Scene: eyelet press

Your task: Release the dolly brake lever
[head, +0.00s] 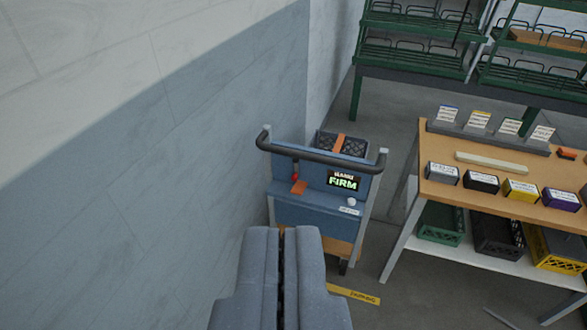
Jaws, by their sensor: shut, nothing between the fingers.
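The blue dolly (315,213) stands beside the wall, beyond my gripper, with a dark push handle (322,155) across its top. A small red-tipped part (295,177), perhaps the brake lever, is on the left of its panel above an orange piece (299,188). I cannot tell its exact position or setting. My gripper (282,232) is at the bottom centre, shut and empty. It overlaps the dolly's lower left in the picture and hides part of it; contact does not show.
A painted wall (230,120) runs close along the left. A wooden-topped workbench (480,205) with labelled boxes and crates stands right. Green racks (410,50) stand at the back. A yellow strip (353,294) lies on the floor near the dolly.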

